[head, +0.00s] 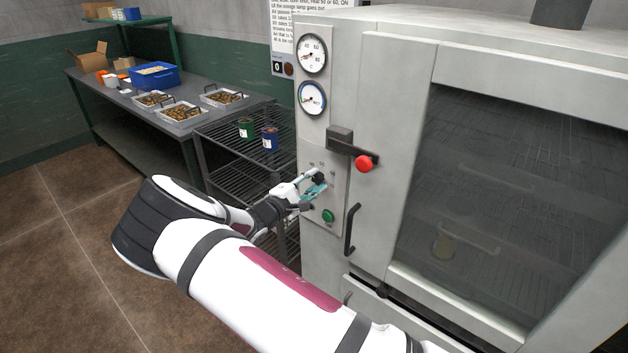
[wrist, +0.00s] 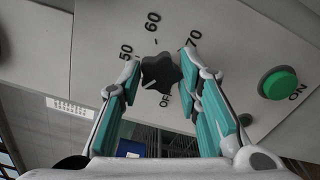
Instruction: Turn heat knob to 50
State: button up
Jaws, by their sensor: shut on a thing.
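The heat knob (wrist: 160,72) is a dark, lobed knob on the oven's grey control panel (wrist: 235,50). It sits between the two teal-padded fingers of my gripper (wrist: 162,76), which is shut on it. The numbers 50, 60 and 70 are printed above and around the knob. A white mark on the knob points to the lower left in the wrist view, below the 50. In the head view my gripper (head: 313,190) is at the panel, and the knob (head: 318,178) is partly hidden by the fingers.
A green button (head: 328,215) marked ON is just below the knob. The door latch with a red ball (head: 364,163) and a black handle (head: 351,230) stick out to the right. A wire rack (head: 225,160) with cans stands left of the oven.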

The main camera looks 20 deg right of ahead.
jog(key=m+p, duration=0.3)
jog(key=m, duration=0.3)
jog(key=shift+s, duration=0.1)
jog(key=shift+f+m+p, duration=0.2)
jog(key=shift+m+p, duration=0.85)
jog(key=shift+m, duration=1.45)
jog(key=o, duration=1.1)
jog(key=shift+o, duration=0.2)
jog(key=shift+a, duration=0.1)
jog(key=v, duration=1.1)
jog(key=shift+s+a, duration=0.2)
jog(key=shift+a, duration=0.15)
